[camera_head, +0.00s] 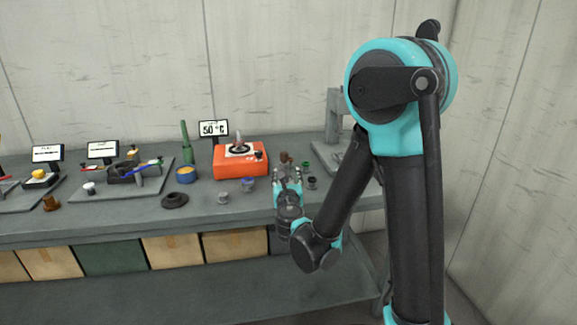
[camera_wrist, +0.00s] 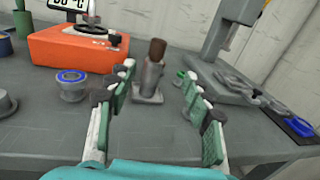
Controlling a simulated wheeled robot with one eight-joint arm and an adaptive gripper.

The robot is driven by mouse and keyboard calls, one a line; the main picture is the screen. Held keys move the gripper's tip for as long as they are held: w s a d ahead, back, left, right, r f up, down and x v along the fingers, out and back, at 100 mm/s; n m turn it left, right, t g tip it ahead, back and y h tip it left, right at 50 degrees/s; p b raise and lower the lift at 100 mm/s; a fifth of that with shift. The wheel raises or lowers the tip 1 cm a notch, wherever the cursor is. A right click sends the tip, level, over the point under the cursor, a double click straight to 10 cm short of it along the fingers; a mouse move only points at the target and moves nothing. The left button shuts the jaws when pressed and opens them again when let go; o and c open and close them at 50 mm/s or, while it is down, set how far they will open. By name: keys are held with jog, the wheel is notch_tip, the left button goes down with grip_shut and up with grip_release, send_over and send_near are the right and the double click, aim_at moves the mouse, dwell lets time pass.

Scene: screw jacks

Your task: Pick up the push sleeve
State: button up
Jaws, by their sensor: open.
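My gripper (camera_wrist: 157,74) is open, with its green-padded fingers spread wide and nothing held. A grey upright cylinder with a brown top (camera_wrist: 152,77) stands on a square base beyond the fingertips, in line with the gap between them; its brown top also shows in the head view (camera_head: 284,156). A small green-topped part (camera_wrist: 180,75) stands by the right finger, partly hidden. A grey piece with a blue ring (camera_wrist: 72,83) stands left of the fingers. I cannot tell for certain which piece is the push sleeve.
An orange heater (camera_head: 241,161) with a 50 °C display (camera_head: 214,129) stands at the back left of my gripper. A grey press (camera_wrist: 229,42) stands to the right. The bench front is mostly clear.

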aim_at(284, 158)
jog(key=w, duration=0.5)
jog(key=w+a, duration=0.1)
jog(key=w, duration=0.1)
jog(key=shift+w, duration=0.35)
jog(key=shift+w+a+f, duration=0.1)
jog(key=shift+w+a, duration=0.1)
jog(key=shift+w, duration=0.8)
jog(key=shift+w+a+r, duration=0.1)
jog(key=shift+w+a, duration=0.1)
jog(key=shift+w, duration=0.8)
jog(key=shift+w+a+f, duration=0.1)
jog(key=shift+w+a, duration=0.1)
jog(key=shift+w, duration=0.8)
grip_shut()
